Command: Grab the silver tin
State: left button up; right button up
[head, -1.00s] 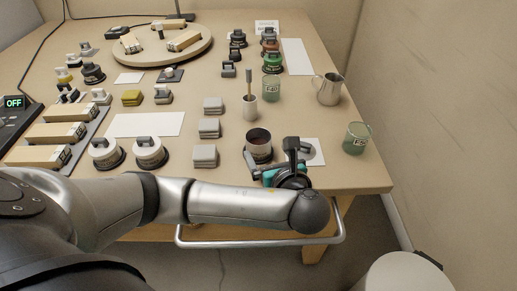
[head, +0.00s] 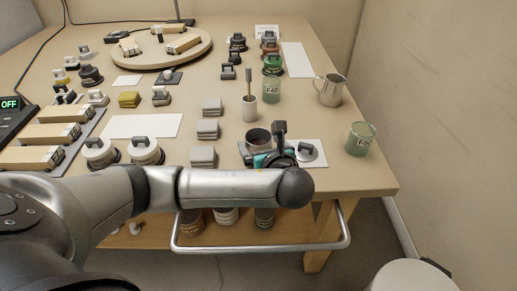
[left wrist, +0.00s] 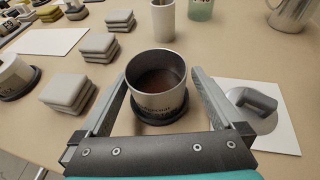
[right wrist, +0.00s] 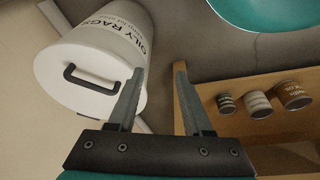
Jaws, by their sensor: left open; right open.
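The silver tin (head: 258,137), open at the top with dark brown contents, stands upright on a black base near the front of the bench. In the left wrist view the tin (left wrist: 158,95) is between my left gripper's fingers (left wrist: 160,73). One finger is on each side, with a gap visible on both sides. My left gripper (head: 262,156) is open and empty in the head view, at the near side of the tin and partly hidden by its own arm. My right gripper (right wrist: 159,69) is open and empty, away from the bench top, above the floor and lower shelf.
A lid with a handle (head: 308,151) lies on a white card right of the tin. A green glass beaker (head: 360,138), a metal jug (head: 329,90) and a white cup (head: 249,108) stand nearby. Grey stacked blocks (head: 203,156) are to the left. An oily-rags bin (right wrist: 95,60) stands below.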

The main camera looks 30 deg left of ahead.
aim_at(255, 138)
pick_arm(q)
jog(key=b+x, duration=0.2)
jog(key=x, duration=0.1)
jog(key=shift+s+a+f, duration=0.1)
jog(key=shift+a, duration=0.1)
jog(key=shift+w+a+f+b, duration=0.1)
jog(key=shift+w+a+b, duration=0.2)
jog(key=shift+w+a, duration=0.1)
pick_arm(e)
notch_tip(255, 138, up, 6)
jog(key=w+t, duration=0.1)
jog(key=shift+w, duration=0.2)
jog(key=shift+a, duration=0.1)
pick_arm(q)
jog(key=c, duration=1.5)
jog(key=shift+o, duration=0.2)
